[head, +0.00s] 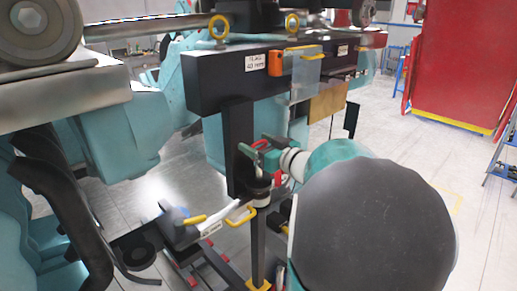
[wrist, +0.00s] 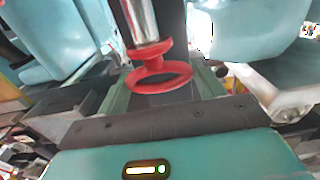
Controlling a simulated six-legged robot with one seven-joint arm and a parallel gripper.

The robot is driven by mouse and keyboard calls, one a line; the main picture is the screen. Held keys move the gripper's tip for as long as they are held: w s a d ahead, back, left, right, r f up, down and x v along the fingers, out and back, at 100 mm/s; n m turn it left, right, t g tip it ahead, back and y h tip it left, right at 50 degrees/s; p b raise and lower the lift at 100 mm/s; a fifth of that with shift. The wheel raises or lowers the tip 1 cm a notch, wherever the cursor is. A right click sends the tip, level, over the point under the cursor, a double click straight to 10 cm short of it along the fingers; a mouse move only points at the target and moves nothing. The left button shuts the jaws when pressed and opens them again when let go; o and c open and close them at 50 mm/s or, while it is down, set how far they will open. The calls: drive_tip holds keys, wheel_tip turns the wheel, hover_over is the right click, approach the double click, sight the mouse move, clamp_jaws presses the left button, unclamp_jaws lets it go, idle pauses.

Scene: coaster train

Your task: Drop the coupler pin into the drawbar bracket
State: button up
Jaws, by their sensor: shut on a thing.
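The coupler pin shows in the wrist view as a silver shank (wrist: 139,22) with a red collar and red ring handle (wrist: 160,78). My gripper (wrist: 158,88) is shut on the red ring end between its two green fingers, and the shank points away from the wrist camera. In the head view my gripper (head: 260,149) is beside a dark upright post (head: 238,140); only a little red of the pin (head: 261,143) shows. A dark round-ended fitting (head: 255,186) just below looks like the drawbar bracket. Its hole and the pin's lower tip are hidden, so I cannot tell their alignment.
A dark crossbeam (head: 215,85) with yellow lifting eyes, an orange block (head: 275,63) and hanging plates runs above my gripper. Teal coaster seats (head: 120,130) stand at left. A yellow handle (head: 240,216) is close below. Open floor lies right (head: 420,150), before a red cabinet (head: 460,60).

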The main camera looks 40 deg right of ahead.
drive_tip(key=shift+r, duration=2.5)
